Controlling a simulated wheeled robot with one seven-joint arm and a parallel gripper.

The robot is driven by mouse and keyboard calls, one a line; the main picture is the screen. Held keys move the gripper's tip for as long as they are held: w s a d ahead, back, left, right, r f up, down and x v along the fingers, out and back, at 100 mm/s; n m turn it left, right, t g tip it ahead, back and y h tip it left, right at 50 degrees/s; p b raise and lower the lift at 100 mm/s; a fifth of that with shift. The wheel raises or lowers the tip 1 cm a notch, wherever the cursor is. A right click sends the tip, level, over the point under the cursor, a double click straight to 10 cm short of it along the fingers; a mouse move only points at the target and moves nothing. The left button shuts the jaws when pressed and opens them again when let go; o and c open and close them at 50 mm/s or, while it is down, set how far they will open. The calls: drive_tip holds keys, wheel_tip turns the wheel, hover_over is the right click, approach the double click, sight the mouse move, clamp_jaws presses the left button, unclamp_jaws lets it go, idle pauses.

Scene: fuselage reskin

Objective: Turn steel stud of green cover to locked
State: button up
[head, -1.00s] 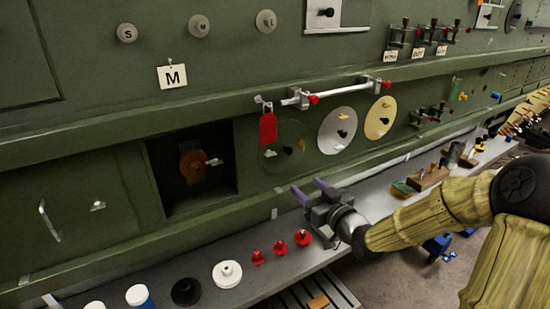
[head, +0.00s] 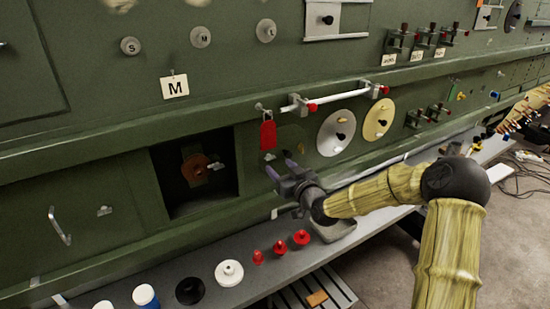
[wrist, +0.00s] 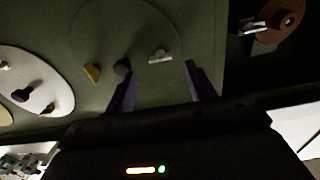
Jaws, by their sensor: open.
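The green cover (head: 293,139) is a round disc on the green wall, to the right of the dark square opening, partly hidden by my gripper in the head view. The wrist view shows the cover (wrist: 130,30) with a yellow pointer (wrist: 92,72), a dark knob (wrist: 122,67) and the steel stud (wrist: 160,55). The stud shows small in the head view (head: 270,156). My gripper (head: 281,168) is open and empty, in front of the cover's lower part. In the wrist view the stud lies between the two fingers' lines, beyond their tips, apparently untouched.
A white bar (head: 340,97) runs above the silver disc (head: 335,133) and the cream disc (head: 378,119). The dark opening (head: 195,170) with a brown round part lies to the left. A shelf (head: 245,295) holding caps runs below.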

sight(268, 159)
drive_tip(key=p+x, duration=0.1)
drive_tip(key=x, duration=0.3)
drive_tip(key=shift+w, duration=0.1)
drive_tip(key=shift+c, duration=0.4)
drive_tip(key=c, duration=0.9)
